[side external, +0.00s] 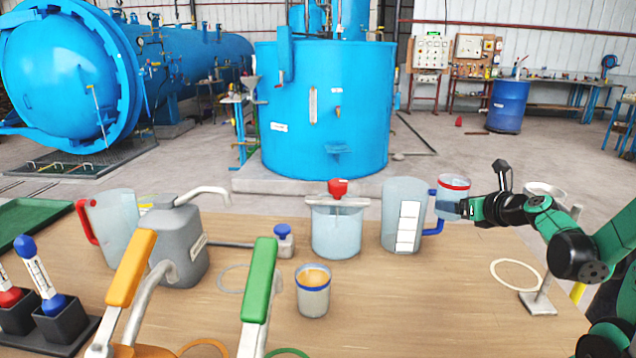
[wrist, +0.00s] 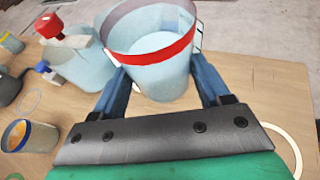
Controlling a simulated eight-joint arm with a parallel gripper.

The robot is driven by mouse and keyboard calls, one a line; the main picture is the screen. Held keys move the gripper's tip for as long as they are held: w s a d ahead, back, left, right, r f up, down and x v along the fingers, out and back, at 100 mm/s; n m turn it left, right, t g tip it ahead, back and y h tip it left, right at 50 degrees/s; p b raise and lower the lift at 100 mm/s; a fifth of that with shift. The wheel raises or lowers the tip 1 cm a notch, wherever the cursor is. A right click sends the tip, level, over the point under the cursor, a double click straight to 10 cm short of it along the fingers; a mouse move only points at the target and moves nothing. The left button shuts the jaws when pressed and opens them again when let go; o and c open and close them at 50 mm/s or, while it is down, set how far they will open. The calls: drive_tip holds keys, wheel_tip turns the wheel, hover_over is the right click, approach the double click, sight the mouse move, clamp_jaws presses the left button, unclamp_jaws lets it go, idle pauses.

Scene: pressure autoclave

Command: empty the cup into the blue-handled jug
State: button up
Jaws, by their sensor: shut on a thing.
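The cup (side external: 452,200) is pale and see-through with a red band near its rim. My gripper (side external: 466,206) is shut on it, holding it roughly upright above the table. In the wrist view the cup (wrist: 150,75) sits between the two blue fingers (wrist: 160,92), its open mouth showing a pale inside; I cannot tell its fill level. The blue-handled jug (side external: 390,225) stands upright on the table, just left of the cup. It has a white label, and the cup overlaps part of its blue handle (side external: 433,229). In the wrist view the cup hides most of the jug.
A clear vessel with a red knob (side external: 337,230) stands left of the jug. A blue-banded cup (side external: 313,293) stands nearer the front. A grey can (side external: 182,245) and red-handled jug (side external: 118,222) are farther left. A pale ring (side external: 516,275) lies right; bare table lies between.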

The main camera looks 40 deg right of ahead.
idle(0.4)
